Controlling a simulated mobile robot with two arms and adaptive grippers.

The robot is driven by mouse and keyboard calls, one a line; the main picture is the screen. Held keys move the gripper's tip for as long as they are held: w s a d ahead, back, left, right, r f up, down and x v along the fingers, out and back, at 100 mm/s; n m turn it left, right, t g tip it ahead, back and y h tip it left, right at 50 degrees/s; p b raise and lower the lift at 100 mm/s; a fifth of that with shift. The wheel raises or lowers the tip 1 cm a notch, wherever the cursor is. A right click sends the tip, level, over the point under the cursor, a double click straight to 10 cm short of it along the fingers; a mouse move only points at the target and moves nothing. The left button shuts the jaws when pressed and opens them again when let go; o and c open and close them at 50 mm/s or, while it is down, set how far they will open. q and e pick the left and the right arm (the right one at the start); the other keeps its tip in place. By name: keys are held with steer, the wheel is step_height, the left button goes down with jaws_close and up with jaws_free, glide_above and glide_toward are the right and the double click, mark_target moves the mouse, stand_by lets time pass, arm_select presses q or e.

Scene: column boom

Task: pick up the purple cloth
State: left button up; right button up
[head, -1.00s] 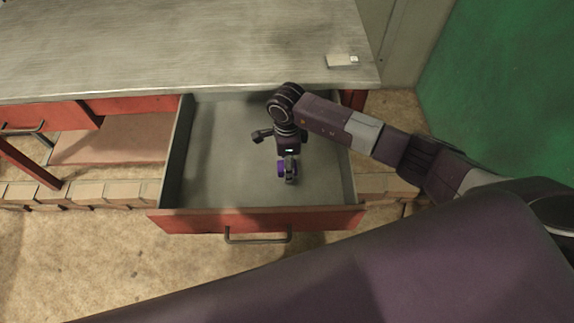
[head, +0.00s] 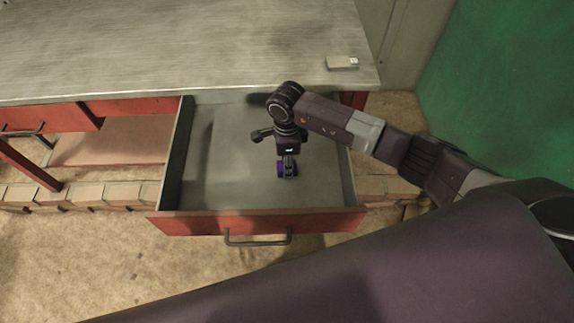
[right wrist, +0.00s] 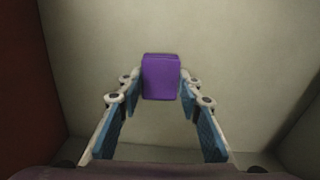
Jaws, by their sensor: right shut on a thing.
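The purple cloth (right wrist: 161,77) is a small folded block in the right wrist view, between the two fingertips of my right gripper (right wrist: 161,86). In the head view the cloth (head: 281,168) shows low inside the open drawer, partly hidden behind the fingers of my right gripper (head: 288,170). The gripper reaches down into the drawer and is shut on the cloth, with a finger on each side of it. Whether the cloth touches the drawer floor is hard to tell. My left gripper is not in view.
The open drawer (head: 225,160) has grey walls and a red front (head: 190,223) with a handle. Its floor around the gripper is bare.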

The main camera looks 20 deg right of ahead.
step_height(320, 180, up, 19)
steer(key=b, duration=0.3)
